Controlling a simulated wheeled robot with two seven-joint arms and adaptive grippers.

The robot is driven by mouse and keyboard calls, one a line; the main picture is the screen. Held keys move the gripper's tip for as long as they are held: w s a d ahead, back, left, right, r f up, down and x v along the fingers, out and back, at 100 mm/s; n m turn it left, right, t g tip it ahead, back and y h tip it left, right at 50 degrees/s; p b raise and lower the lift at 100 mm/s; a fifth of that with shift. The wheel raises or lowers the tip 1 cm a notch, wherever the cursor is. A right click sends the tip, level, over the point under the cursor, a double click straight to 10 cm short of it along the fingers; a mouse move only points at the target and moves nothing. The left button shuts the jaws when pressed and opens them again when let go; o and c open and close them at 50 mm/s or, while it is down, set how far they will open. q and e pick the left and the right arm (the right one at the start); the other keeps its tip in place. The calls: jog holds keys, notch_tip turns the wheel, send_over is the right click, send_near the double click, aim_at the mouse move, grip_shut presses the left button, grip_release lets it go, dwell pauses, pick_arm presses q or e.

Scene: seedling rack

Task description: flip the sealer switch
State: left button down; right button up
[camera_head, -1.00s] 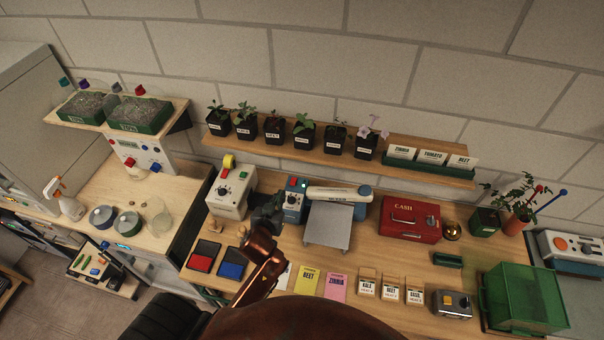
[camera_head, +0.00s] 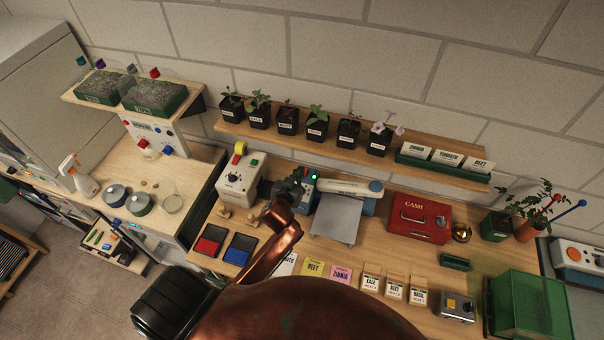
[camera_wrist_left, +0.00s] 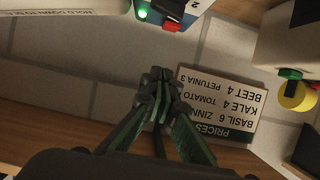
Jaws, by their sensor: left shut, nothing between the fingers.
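The sealer is a blue box with a long white arm (camera_head: 350,187) and a grey plate (camera_head: 337,224) in front. In the left wrist view its end shows at the top, with a lit green lamp (camera_wrist_left: 142,14) and a red switch (camera_wrist_left: 172,25) beside it. My left gripper (camera_head: 296,184) is in front of the sealer's blue box and hides part of it. In the left wrist view the left gripper (camera_wrist_left: 160,85) is shut and empty, its tips apart from the red switch in the picture. My right gripper is not in view.
A white machine with a dial (camera_head: 238,180) and yellow roll stands left of the sealer. A price sign (camera_wrist_left: 217,102) is behind the fingertips in the left wrist view. Red (camera_head: 209,242) and blue (camera_head: 240,249) pads lie in front. A red cash box (camera_head: 419,218) is to the right.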

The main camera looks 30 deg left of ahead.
pick_arm(q)
jog(key=x, duration=0.4)
notch_tip(320, 180, down, 2)
jog(key=shift+w+f+p, duration=0.1)
jog(key=shift+f+p, duration=0.1)
jog(key=shift+p, duration=0.15)
jog(key=shift+s+f, duration=0.2)
jog(key=shift+f, duration=0.7)
